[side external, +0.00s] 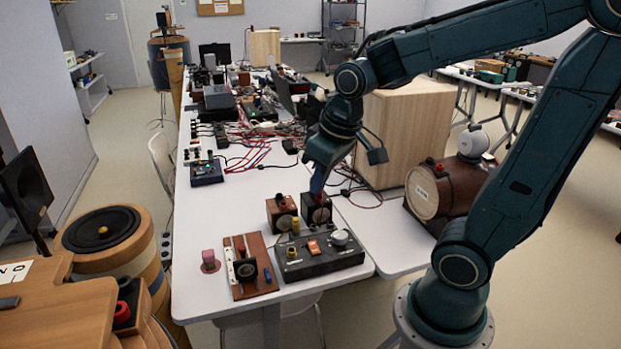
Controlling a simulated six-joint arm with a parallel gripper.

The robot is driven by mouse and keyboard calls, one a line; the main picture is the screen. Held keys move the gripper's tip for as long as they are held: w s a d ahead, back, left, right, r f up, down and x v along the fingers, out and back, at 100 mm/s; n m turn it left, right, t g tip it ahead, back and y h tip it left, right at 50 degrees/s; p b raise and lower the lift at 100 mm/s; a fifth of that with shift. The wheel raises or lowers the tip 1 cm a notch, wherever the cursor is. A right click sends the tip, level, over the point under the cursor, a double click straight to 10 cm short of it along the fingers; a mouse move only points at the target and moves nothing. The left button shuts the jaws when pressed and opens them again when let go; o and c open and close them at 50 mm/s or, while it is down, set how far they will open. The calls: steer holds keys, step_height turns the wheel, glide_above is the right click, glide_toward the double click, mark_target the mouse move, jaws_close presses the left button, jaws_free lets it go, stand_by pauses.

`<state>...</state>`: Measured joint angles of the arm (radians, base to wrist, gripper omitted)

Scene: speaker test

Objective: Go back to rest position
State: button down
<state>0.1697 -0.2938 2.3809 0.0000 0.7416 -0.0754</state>
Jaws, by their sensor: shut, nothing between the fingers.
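My gripper (318,188) hangs from my teal arm and points down above the near part of the white table. Its fingers are small in the picture; they are shut with nothing held. The fingertips are close above or beside the right one of two small dark brown boxes (317,211). I cannot tell whether they touch it.
A large pale wooden cabinet (405,135) stands right behind my gripper. A brown cylinder (437,192) lies to its right. Red and black cables (270,150) and several instruments crowd the table's far part. A pink spool (209,261) stands near the left edge. Bare tabletop shows left of centre.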

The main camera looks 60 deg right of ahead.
steer(key=s+a+r+n+t, duration=0.1)
steer(key=s+a+r, duration=0.3)
steer(key=s, duration=0.4)
steer(key=shift+s+a+r+t+y, duration=0.2)
steer(key=shift+s+a+t+y, duration=0.1)
steer(key=shift+s+t, duration=0.15)
